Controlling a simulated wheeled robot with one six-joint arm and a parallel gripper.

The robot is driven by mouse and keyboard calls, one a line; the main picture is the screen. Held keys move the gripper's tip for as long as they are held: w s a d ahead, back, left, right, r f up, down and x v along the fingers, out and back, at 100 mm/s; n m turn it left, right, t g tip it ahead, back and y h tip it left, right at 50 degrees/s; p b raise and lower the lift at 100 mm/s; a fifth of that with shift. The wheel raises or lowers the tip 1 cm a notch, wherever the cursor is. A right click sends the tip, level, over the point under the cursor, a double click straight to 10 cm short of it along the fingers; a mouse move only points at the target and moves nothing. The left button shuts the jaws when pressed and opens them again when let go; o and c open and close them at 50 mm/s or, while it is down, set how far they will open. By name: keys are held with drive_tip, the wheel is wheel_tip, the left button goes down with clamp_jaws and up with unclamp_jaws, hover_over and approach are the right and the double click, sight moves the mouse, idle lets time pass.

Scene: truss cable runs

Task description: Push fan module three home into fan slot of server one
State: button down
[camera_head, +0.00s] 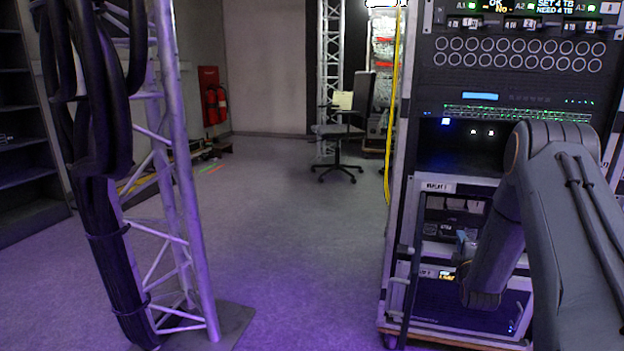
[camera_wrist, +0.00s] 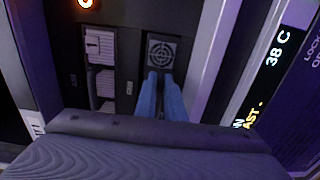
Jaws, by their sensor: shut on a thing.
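A fan module (camera_wrist: 161,47) with a dark square face and a round grille shows in the wrist view, just beyond my fingertips. My gripper (camera_wrist: 161,78) has two blue fingers close together, shut on the fan module's near edge. The module appears to sit in or at the mouth of an opening in a dark server front (camera_wrist: 128,60). How deep it sits is hard to tell. To its left is a tall recess with pale ribbed blocks (camera_wrist: 100,45).
In the head view the equipment rack (camera_head: 398,200) stands at right, with a yellow cable (camera_head: 391,100) along its left edge. A truss (camera_head: 180,180) with thick black cables (camera_head: 110,240) stands at left. The floor between is clear. A lit display (camera_wrist: 272,65) borders the wrist view.

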drive_tip(key=c, duration=1.8)
unclamp_jaws()
drive_tip(key=shift+w, duration=0.1)
drive_tip(key=shift+o, duration=0.2)
drive_tip(key=shift+f, duration=0.1)
drive_tip(key=p+v, duration=0.2)
drive_tip(key=v, duration=0.6)
drive_tip(key=shift+d, duration=0.1)
